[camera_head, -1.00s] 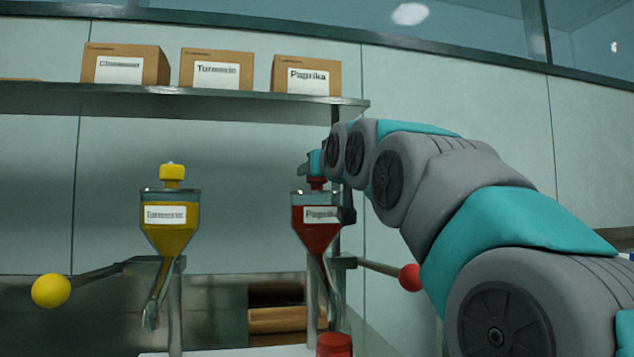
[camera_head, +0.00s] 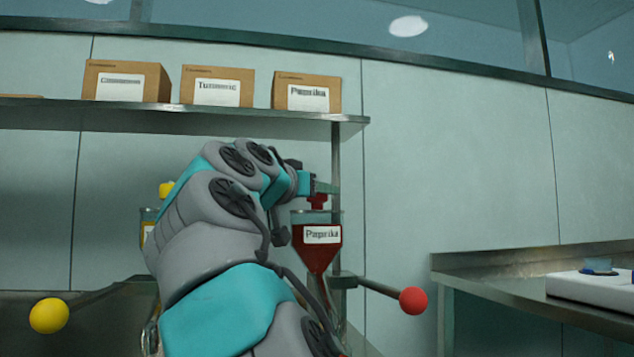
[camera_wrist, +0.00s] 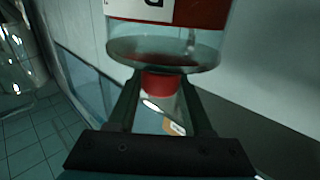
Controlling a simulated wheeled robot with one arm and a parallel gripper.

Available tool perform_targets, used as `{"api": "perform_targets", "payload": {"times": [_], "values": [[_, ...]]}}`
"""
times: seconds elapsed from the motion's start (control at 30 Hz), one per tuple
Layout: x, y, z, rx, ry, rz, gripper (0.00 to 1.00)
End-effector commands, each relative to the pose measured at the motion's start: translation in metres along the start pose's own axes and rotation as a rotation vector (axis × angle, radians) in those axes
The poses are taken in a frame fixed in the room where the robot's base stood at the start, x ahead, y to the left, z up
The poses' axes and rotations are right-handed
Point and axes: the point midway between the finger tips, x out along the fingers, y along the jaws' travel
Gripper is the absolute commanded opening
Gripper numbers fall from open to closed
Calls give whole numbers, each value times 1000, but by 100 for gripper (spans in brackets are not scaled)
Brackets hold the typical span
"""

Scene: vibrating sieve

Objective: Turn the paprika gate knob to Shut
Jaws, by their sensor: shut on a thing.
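The paprika hopper (camera_head: 322,258) is a clear funnel with red contents and a "Paprika" label. Its red knob (camera_head: 318,202) stands on top. My gripper (camera_head: 322,188) reaches the knob from the upper left. In the wrist view, the two dark fingers of my gripper (camera_wrist: 160,90) are shut on the red knob (camera_wrist: 162,84), one on each side, with the hopper's round lid (camera_wrist: 165,52) just beyond. No Open or Shut marking on the knob is legible.
My arm covers most of the turmeric hopper (camera_head: 148,226). Lever balls stick out, yellow (camera_head: 49,316) at left and red (camera_head: 413,300) at right. A shelf (camera_head: 200,119) with labelled boxes runs above the hoppers.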

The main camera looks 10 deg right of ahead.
Motion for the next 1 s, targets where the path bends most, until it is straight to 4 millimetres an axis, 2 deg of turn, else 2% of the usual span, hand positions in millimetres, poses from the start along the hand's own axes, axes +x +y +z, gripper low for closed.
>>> {"api": "perform_targets", "payload": {"times": [0.33, 0.83, 0.87, 1.0], "values": [[0, -1, -2, 0, 2, 85, 0], [0, 0, -2, 0, 4, 96, 0], [0, 0, -2, 0, 5, 96, 52], [0, 0, -2, 0, 3, 97, 67]]}}
